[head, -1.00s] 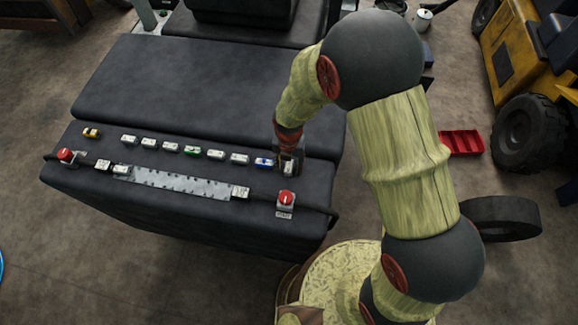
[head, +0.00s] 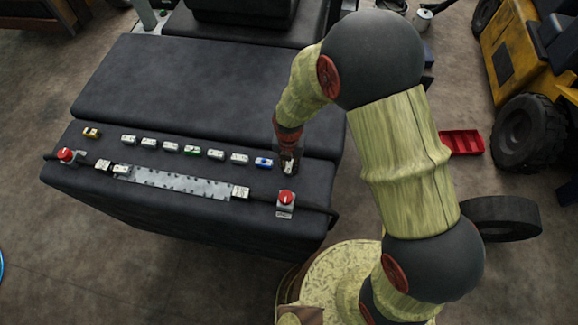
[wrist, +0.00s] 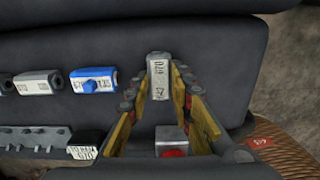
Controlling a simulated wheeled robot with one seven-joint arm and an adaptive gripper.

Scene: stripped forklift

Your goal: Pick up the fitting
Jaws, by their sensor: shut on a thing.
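The fitting at the right end of the row is a small grey block with a white labelled face (wrist: 158,78); in the head view the fitting (head: 288,169) shows just below my gripper. My gripper (wrist: 160,86) is shut on it, with one yellow-padded finger on each side. In the head view my gripper (head: 287,160) is low over the black cover. I cannot tell whether the fitting still touches the surface.
A blue-topped fitting (head: 263,162) lies just left, with several more fittings in a row beyond it. In front are a perforated metal strip (head: 178,183) and a red-knobbed switch (head: 286,198). A red tray (head: 462,142) lies on the floor at right.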

